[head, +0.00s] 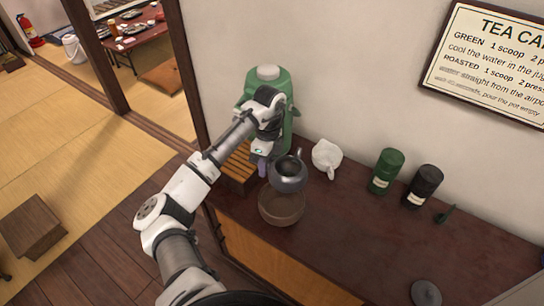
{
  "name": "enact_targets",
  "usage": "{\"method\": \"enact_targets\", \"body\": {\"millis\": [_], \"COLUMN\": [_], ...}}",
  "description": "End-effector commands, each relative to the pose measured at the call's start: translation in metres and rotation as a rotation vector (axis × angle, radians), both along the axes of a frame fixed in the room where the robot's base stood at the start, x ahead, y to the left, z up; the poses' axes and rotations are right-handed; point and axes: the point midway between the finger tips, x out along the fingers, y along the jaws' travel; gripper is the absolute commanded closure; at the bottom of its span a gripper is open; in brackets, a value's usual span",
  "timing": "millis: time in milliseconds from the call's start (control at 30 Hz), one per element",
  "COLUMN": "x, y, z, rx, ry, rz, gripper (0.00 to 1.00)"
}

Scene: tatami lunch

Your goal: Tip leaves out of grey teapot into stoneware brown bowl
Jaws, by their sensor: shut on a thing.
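The grey teapot (289,182) is lidless, with its dark opening showing at the top. It appears close to upright, above or just behind the bowl; I cannot tell its exact height. My gripper (264,166) is shut on the teapot at its left side, where the handle is mostly hidden. The stoneware brown bowl (281,218) stands on the dark counter below the teapot in the picture. The teapot hides part of its far rim. I cannot make out any leaves.
A green airpot (281,88) stands behind my gripper, by a slatted wooden rack (238,166). A white jug (326,157), green tin (386,172), black tin (422,187) and dark scoop (445,214) stand or lie right. A grey lid (425,293) lies front right. The counter's middle (365,240) is clear.

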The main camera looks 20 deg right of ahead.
Motion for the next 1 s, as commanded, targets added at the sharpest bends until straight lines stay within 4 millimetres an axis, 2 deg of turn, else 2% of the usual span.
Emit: {"method": "enact_targets", "body": {"millis": [167, 800, 1000], "x": [0.0, 0.004, 0.007], "y": [-0.001, -0.008, -0.006], "z": [0.001, 0.011, 0.01], "rx": [-0.029, -0.298, -0.429], "ry": [-0.024, -0.299, -0.446], "rz": [-0.002, 0.002, 0.002], "gripper": [1.0, 1.0, 1.0]}}
